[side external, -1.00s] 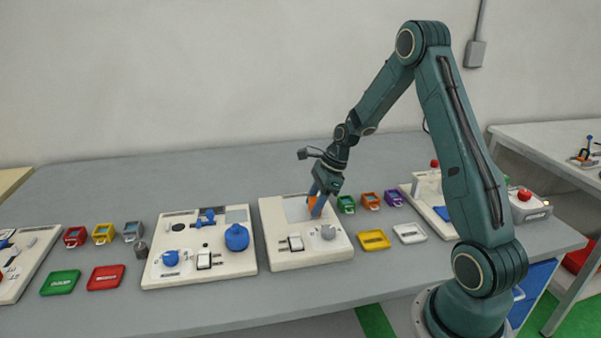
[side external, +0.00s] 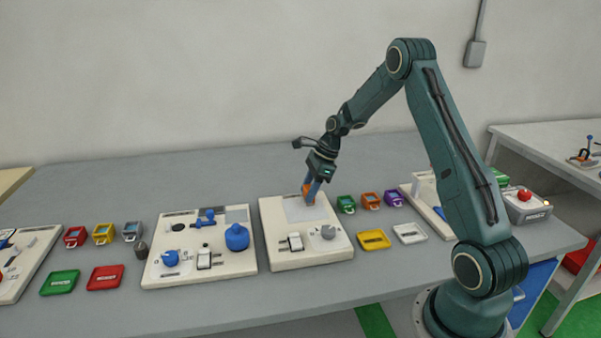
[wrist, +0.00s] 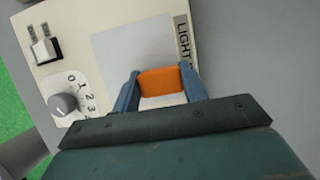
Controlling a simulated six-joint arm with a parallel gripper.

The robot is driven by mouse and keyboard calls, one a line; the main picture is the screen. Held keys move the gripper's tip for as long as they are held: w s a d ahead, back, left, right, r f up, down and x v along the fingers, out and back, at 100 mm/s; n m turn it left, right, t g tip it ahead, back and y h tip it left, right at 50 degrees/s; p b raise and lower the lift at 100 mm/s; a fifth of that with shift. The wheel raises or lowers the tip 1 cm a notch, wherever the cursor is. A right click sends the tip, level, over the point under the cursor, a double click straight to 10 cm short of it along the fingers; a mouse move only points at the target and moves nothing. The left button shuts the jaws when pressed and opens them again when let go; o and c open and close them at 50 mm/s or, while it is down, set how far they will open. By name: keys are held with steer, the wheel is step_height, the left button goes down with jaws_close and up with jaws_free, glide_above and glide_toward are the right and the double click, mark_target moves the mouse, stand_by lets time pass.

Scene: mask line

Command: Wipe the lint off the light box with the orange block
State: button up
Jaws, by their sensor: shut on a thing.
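The light box (side external: 278,246) is a cream panel on the table, with a pale square pane (side external: 298,212) at its far side. The pane (wrist: 120,57) also shows in the wrist view, next to a label that begins "LIGHT". My gripper (side external: 309,192) is over the far right part of the pane, shut on the orange block (wrist: 161,83). The block sits between the two blue fingers, at or just above the pane; contact cannot be told. No lint can be made out on the visible part of the pane. The fingers and block hide some of it.
The light box carries a switch (side external: 295,242) and a grey dial (side external: 328,232). Green, orange and purple containers (side external: 371,200) stand to its right, with yellow (side external: 373,239) and white trays (side external: 409,233) in front of them. Another panel (side external: 190,275) with blue parts lies left.

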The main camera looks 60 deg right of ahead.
steer(key=shift+w+d, duration=0.3)
steer(key=shift+d, duration=0.05)
steer(key=shift+r, duration=4.1)
steer(key=shift+a, duration=0.1)
